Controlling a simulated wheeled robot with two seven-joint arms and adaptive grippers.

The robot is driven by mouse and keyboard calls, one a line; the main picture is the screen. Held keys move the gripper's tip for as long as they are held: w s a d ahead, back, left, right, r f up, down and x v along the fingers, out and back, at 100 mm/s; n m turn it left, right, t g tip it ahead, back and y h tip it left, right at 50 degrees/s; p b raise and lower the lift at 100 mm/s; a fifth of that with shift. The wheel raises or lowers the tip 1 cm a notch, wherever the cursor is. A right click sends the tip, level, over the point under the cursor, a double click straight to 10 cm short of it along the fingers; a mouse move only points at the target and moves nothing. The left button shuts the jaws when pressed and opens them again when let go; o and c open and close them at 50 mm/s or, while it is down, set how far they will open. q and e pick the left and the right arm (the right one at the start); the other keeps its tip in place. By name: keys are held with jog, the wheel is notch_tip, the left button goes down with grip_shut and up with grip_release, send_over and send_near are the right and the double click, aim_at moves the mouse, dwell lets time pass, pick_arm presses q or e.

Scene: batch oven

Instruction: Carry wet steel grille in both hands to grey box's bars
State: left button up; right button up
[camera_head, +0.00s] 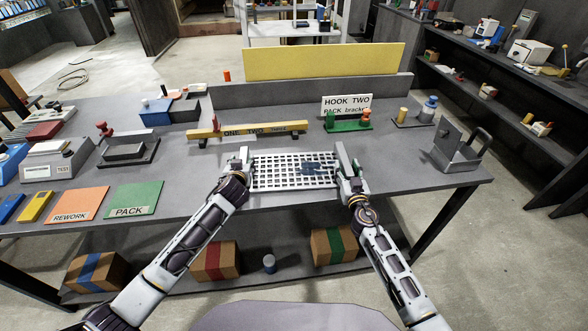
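The pale steel grille (290,182), a flat grid of square holes, is at the middle front of the grey table. A dark blue patch or small object (318,168) shows on its right half; I cannot tell which. My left gripper (244,160) is at the grille's left end and my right gripper (344,164) at its right end. Both overlap the ends, but their fingertips are too small to show whether they are closed on it. I cannot tell whether the grille rests on the table or is slightly raised. No grey box with bars can be made out for certain.
A yellow bar (290,127) on black feet lies behind the grille. A green fixture (345,125) stands behind to the right, and a grey metal bracket (460,155) at the right end. A green PACK mat (133,198) lies left. The table (410,170) is clear right of my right gripper.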

pick_arm(q)
grip_shut()
pick_arm(e)
grip_shut()
pick_arm(q)
jog(key=shift+r, duration=0.25)
pick_arm(e)
jog(key=shift+r, duration=0.25)
